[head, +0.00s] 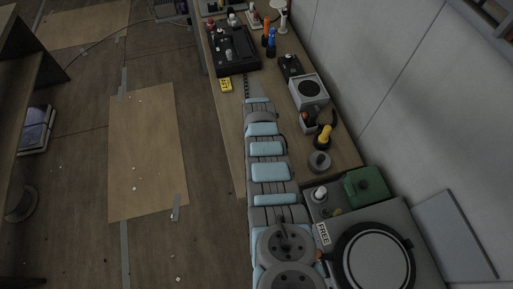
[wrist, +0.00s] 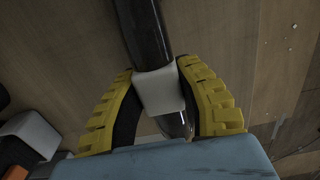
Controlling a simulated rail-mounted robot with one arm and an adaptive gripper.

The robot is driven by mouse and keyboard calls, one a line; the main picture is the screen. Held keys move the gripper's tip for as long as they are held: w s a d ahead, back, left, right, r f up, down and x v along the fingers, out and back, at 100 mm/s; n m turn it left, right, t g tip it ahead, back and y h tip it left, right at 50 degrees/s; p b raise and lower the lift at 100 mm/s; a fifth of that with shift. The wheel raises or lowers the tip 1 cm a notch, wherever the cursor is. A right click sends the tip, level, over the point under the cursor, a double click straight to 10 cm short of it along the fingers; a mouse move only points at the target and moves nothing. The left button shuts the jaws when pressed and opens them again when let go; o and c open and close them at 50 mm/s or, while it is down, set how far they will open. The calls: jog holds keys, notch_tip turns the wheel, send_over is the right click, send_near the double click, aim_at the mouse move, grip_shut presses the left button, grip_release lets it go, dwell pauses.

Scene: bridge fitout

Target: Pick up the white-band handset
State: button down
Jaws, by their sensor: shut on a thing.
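In the wrist view, my gripper (wrist: 157,80) has its two ridged yellow fingers on either side of a dark, glossy handset (wrist: 143,35) with a white band (wrist: 160,92). The fingers are shut on it at the band. The handset runs from the top of the view toward the blue palm, and its rounded lower end shows just in front of the palm. Its far end is out of view. In the head view, my arm reaches up along the bench's left edge, and I cannot make out the fingers or the held handset there.
A wall stands at right. Floor at left is mostly open.

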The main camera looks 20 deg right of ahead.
jog(key=shift+r+p, duration=0.45)
jog(key=shift+r, duration=1.1)
jog(key=shift+s+a+r, duration=0.25)
jog(key=shift+s+r, duration=0.5)
jog(key=shift+r, duration=0.15)
jog(key=shift+s+a+r, duration=0.2)
jog(key=shift+s+r, duration=0.55)
jog(key=shift+r, duration=0.1)
jog(key=r, duration=0.1)
jog(key=s+r, duration=0.2)
jog(key=shift+s+a+r+p, duration=0.1)
jog(key=shift+s+a+p, duration=0.1)
jog(key=shift+a+p, duration=0.15)
jog(key=s+a+r+p, duration=0.2)
jog(key=s+r+p, duration=0.1)
jog(key=s+p, duration=0.5)
jog(key=shift+a+p, duration=0.15)
jog(key=shift+p, duration=0.4)
